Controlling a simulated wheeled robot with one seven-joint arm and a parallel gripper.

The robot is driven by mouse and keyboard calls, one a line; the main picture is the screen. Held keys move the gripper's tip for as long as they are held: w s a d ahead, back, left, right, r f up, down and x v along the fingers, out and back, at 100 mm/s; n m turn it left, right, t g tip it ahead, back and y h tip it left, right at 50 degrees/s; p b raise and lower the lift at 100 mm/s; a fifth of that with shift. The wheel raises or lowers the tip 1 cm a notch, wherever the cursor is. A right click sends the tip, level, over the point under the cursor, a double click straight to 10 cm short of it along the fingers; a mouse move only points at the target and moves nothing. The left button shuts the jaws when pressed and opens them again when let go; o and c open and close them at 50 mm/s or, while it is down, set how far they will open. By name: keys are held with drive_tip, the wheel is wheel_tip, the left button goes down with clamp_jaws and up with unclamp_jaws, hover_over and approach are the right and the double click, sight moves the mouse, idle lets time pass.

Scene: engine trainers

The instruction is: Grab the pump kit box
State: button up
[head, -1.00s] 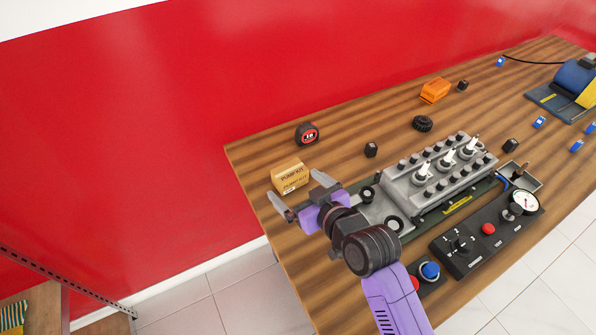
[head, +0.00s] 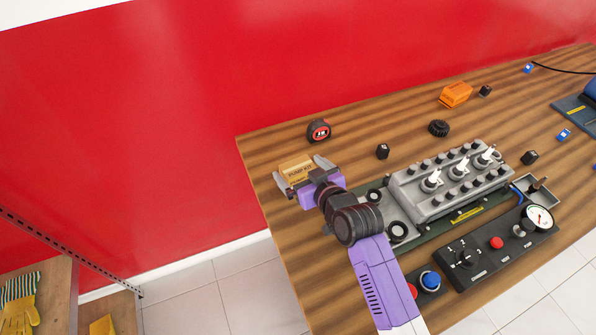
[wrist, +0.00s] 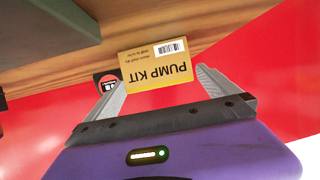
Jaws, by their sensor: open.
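The pump kit box (head: 297,168) is a small tan carton lettered "PUMP KIT", standing on the wooden table near its left end. In the wrist view the box (wrist: 158,66) appears upside down, ahead of and between the fingertips. My gripper (head: 305,171) is open, one finger on each side of the box in the head view. In the wrist view the gripper (wrist: 160,84) has gaps between both fingers and the box. The box's lower near part is hidden by my gripper in the head view.
The red wall (head: 180,130) rises behind the wooden table (head: 262,150).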

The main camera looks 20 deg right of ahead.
sight(293, 163)
drive_tip(key=shift+x, duration=2.25)
drive_tip(key=c, duration=1.3)
drive_tip(key=shift+c, duration=0.5)
drive_tip(key=shift+r, duration=0.15)
